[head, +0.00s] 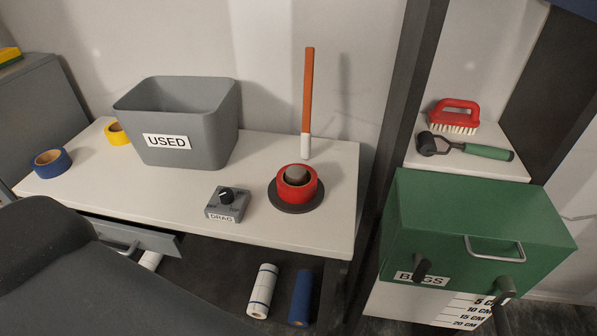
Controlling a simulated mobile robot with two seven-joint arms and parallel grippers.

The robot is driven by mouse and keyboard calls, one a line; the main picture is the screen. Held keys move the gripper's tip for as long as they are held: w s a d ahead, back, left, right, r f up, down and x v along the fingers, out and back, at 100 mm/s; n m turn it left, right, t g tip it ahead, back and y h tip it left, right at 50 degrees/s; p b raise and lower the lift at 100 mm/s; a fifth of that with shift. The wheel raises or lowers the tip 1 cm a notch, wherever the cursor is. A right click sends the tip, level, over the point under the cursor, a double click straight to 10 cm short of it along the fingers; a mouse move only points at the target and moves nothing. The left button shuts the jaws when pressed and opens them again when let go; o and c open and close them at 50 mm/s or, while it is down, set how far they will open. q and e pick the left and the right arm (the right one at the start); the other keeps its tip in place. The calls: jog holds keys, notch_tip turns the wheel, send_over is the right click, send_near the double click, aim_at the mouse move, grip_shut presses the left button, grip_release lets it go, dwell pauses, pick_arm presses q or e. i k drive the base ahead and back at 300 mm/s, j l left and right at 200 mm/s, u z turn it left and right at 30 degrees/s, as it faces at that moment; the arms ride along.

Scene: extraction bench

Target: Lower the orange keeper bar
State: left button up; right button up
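The orange keeper bar (308,90) stands nearly upright in the head view, with a white lower end (305,147). That end shows just behind a red ring (309,190) around a grey-brown post (296,174) on a dark round base (297,208). I cannot tell what holds the bar up.
A grey bin labelled USED (220,120) and a grey DRAG knob block (228,203) share the white bench (170,205) with yellow and blue tape rolls. A dark upright post (400,120) separates the bench from the green box (540,225). A brush and roller lie behind the box.

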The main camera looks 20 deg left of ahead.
aim_at(308, 61)
jog(key=z, duration=0.35)
jog(key=k+j+z, duration=0.15)
jog(key=j+z, duration=0.2)
jog(key=k+j+z, duration=0.45)
jog(key=k+j, duration=0.15)
jog(key=j, duration=0.2)
jog(key=k+j, duration=0.3)
jog(key=j, duration=0.15)
jog(key=k+j+z, duration=0.15)
jog(key=k+j, duration=0.15)
jog(key=j, duration=0.15)
